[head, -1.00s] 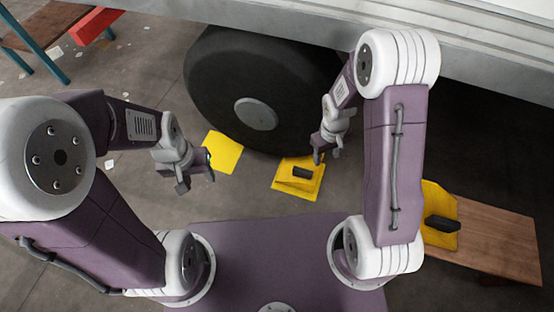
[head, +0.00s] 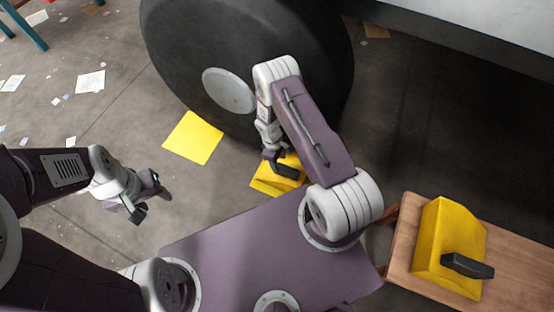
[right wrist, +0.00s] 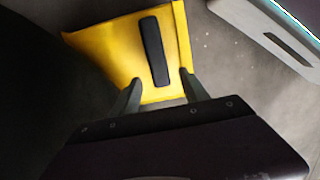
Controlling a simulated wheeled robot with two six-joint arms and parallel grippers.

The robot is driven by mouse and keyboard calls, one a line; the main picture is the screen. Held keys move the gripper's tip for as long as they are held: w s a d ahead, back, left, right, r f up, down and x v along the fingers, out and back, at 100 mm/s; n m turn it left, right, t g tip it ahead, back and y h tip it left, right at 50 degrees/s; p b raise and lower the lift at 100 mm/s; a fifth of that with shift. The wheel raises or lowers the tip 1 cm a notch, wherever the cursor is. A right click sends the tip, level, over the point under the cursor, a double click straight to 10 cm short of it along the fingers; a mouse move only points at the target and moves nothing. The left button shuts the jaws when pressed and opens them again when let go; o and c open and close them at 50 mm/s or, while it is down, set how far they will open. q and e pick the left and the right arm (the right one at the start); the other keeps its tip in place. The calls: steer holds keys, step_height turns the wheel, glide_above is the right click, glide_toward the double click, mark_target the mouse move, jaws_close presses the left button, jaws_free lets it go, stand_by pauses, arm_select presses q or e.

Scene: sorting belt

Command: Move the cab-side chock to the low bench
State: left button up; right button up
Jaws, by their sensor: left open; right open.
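A yellow chock (head: 270,183) with a black handle lies on the floor at the foot of the big wheel. It also shows in the right wrist view (right wrist: 108,52), its handle lying lengthwise between the fingers' directions. My right gripper (head: 277,158) is open just over this chock and partly hides it; in the wrist view the open fingers (right wrist: 160,90) reach its near edge. A second yellow chock (head: 437,235) with a black handle sits on the low wooden bench (head: 525,265) at the right. My left gripper (head: 150,197) is open and empty above the floor at the left.
The large dark wheel (head: 300,65) stands close behind the floor chock. A flat yellow square (head: 193,138) lies on the floor left of it. Paper scraps (head: 90,81) litter the floor at far left. The bench's right part is bare.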

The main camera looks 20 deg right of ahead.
mark_target(281, 170)
steer(key=f+b, duration=0.1)
steer(key=f, duration=0.1)
steer(key=f+b, duration=0.2)
steer(key=f, duration=0.1)
steer(key=s+f+b, duration=0.1)
steer(key=f, duration=0.1)
steer(key=shift+d+f+b, duration=0.35)
steer(key=shift+d, duration=0.05)
steer(key=shift+r, duration=0.1)
jaws_close()
stand_by(0.6)
stand_by(1.7)
